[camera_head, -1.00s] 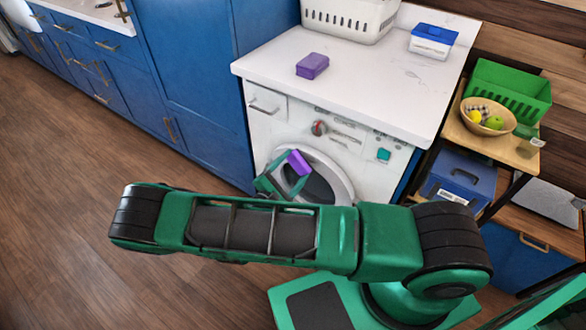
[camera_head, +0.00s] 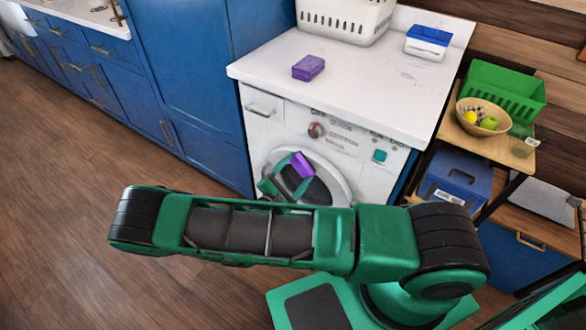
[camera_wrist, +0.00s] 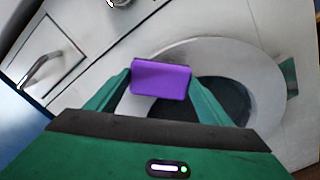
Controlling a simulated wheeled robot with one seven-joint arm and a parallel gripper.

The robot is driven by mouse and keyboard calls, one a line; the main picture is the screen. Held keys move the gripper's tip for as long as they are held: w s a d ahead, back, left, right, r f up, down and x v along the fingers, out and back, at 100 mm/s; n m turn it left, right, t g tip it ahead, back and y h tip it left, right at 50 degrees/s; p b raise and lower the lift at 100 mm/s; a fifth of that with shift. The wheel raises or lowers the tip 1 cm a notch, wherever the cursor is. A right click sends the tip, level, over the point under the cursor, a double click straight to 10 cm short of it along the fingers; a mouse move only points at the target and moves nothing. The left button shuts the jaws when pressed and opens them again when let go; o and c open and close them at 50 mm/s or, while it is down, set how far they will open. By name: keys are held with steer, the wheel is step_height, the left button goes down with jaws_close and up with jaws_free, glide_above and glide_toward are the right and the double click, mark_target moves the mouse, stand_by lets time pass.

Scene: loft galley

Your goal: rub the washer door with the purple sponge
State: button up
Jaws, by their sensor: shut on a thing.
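The washer (camera_head: 270,124) stands under a white counter, with its round door (camera_head: 338,186) in a pale ring around dark glass. My gripper (camera_head: 291,166) is in front of the door and shut on the purple sponge (camera_head: 304,164). In the wrist view the sponge (camera_wrist: 161,78) sits between the green fingertips of my gripper (camera_wrist: 160,88), over the left part of the door ring (camera_wrist: 262,65). I cannot tell whether the sponge touches the door. My arm hides the washer's lower part.
A second purple block (camera_head: 308,67) lies on the counter (camera_head: 350,75), near a white basket (camera_head: 345,18) and a blue-lidded box (camera_head: 428,43). A shelf at right holds a green crate (camera_head: 505,92), a fruit bowl (camera_head: 486,118) and a blue bin (camera_head: 456,180). Floor at left is clear.

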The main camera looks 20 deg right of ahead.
steer(key=shift+s+d, duration=0.95)
steer(key=shift+s, duration=0.3)
steer(key=shift+s+d, duration=0.9)
steer(key=shift+s, duration=0.35)
steer(key=shift+w+a+r, duration=0.1)
steer(key=shift+w+a, duration=0.5)
steer(key=shift+w, duration=0.35)
steer(key=shift+w+a, duration=0.6)
steer(key=shift+w, duration=0.3)
steer(key=shift+w+a, duration=1.15)
steer(key=shift+w, duration=0.3)
steer(key=v, duration=0.6)
steer(key=shift+s+a, duration=0.1)
steer(key=shift+v, duration=1.4)
